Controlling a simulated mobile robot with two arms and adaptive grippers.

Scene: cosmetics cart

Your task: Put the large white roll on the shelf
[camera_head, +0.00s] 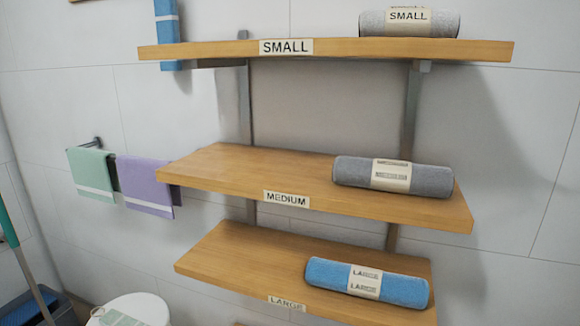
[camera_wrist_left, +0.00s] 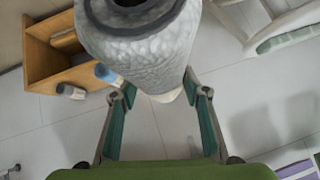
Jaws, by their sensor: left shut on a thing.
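The large white roll (camera_wrist_left: 145,45) fills the upper middle of the left wrist view, its dark hollow end towards the camera. My left gripper (camera_wrist_left: 162,93) is shut on it, one finger on each side. Neither gripper nor the white roll shows in the head view. The wooden shelf in the head view has three boards: the top board (camera_head: 350,49) labelled SMALL, the middle board (camera_head: 235,170) labelled MEDIUM and the bottom board (camera_head: 230,255) labelled LARGE. The bottom board's left part is bare.
A blue roll (camera_head: 400,290) lies on the bottom board's right half, a grey roll (camera_head: 435,180) on the middle board, another grey roll (camera_head: 445,24) on top. Towels (camera_head: 145,183) hang at left.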

